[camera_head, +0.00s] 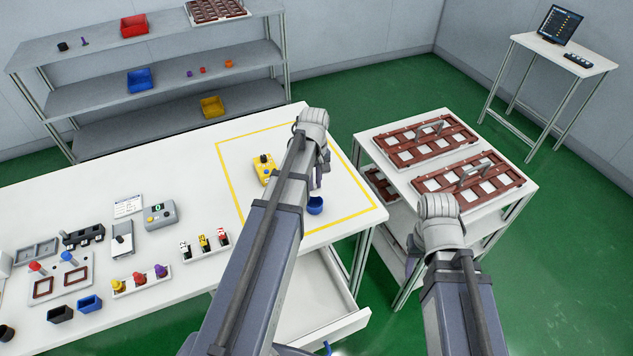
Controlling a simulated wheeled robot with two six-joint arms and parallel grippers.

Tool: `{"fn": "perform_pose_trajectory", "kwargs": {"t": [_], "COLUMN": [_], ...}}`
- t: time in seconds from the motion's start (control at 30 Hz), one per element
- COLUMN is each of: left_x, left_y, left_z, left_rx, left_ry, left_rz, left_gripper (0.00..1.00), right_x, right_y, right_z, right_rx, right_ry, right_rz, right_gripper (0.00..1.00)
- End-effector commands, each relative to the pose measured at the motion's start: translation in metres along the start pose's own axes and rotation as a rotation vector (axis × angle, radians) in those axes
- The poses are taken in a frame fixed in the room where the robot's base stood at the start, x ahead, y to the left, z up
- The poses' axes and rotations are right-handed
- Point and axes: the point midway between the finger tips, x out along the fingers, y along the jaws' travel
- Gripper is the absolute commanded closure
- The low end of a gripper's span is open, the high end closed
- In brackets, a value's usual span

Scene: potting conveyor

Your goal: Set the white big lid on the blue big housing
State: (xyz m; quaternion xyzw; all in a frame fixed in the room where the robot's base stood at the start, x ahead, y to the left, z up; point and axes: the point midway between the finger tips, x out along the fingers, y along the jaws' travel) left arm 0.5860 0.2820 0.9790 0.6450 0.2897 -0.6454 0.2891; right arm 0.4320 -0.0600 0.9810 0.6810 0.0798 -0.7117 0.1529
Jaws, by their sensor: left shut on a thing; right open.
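A round blue piece (315,206), which looks like the blue big housing, is inside the yellow-outlined area of the white table. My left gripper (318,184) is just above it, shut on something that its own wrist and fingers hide. I cannot tell whether the gripper touches the blue piece. I cannot make out the white big lid anywhere. My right gripper (410,266), mostly hidden behind its wrist, is open and empty beside the cart, well apart from the blue piece.
A yellow box with a black knob (263,168) stands left of my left arm. The cart (400,148) at right bears brown trays (474,183). Bins, coloured knobs and fixtures (60,280) crowd the table's left part. An open drawer (318,310) juts out below.

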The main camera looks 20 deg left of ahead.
Motion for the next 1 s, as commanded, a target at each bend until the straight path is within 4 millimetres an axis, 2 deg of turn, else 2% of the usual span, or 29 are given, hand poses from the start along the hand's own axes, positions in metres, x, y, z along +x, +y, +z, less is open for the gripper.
{"fn": "perform_pose_trajectory", "kwargs": {"t": [0.53, 1.0], "left_x": [0.005, 0.037], "left_y": [0.000, 0.000], "left_z": [0.000, 0.000], "left_rx": [0.000, 0.000], "left_ry": [0.000, 0.000], "left_rz": [0.000, 0.000], "left_gripper": [1.00, 1.00], "right_x": [0.005, 0.036], "right_y": [-0.001, -0.004], "right_z": [0.000, -0.002], "right_rx": [0.000, 0.000], "right_ry": [0.000, 0.000], "right_rz": [0.000, 0.000], "right_gripper": [0.50, 0.50]}}
